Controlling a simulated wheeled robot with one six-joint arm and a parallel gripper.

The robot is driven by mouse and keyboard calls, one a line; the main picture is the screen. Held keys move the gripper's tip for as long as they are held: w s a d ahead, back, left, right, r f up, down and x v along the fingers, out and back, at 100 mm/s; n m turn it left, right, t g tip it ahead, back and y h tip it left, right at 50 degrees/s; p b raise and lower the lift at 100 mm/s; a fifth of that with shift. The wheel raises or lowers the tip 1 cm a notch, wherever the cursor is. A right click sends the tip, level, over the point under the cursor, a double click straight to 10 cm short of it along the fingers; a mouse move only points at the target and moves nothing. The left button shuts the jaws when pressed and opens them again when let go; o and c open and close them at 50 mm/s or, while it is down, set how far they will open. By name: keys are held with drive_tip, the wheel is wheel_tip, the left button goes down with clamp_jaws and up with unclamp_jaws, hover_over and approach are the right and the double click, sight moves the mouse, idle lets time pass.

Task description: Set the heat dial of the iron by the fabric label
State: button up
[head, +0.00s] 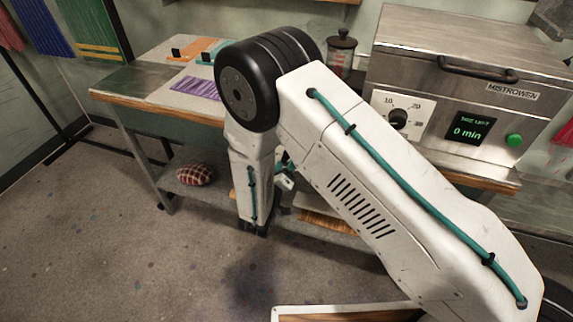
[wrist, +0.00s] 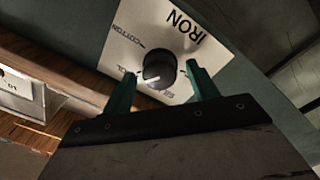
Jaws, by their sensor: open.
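The iron's heat dial (wrist: 159,70) is a round black knob with a white pointer mark, on a white plate (wrist: 150,33) printed IRON. COTTON is readable to the dial's left. A word ending in OL shows below that, and another word at lower right is partly covered. My gripper (wrist: 160,72) is open, its two teal fingers on either side of the dial in the wrist view. I cannot tell whether they touch it. The iron is not distinguishable in the head view. No fabric label is clearly readable in either view.
A steel MISTROWEN machine (head: 455,50) with its own numbered dial (head: 397,118) and a 0 min display stands at right. A purple cloth (head: 196,88) lies on the table (head: 120,82). A red patterned cushion (head: 196,174) sits on the lower shelf.

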drive_tip(key=v, duration=0.7)
drive_tip(key=shift+s, duration=0.25)
drive_tip(key=shift+a, duration=0.1)
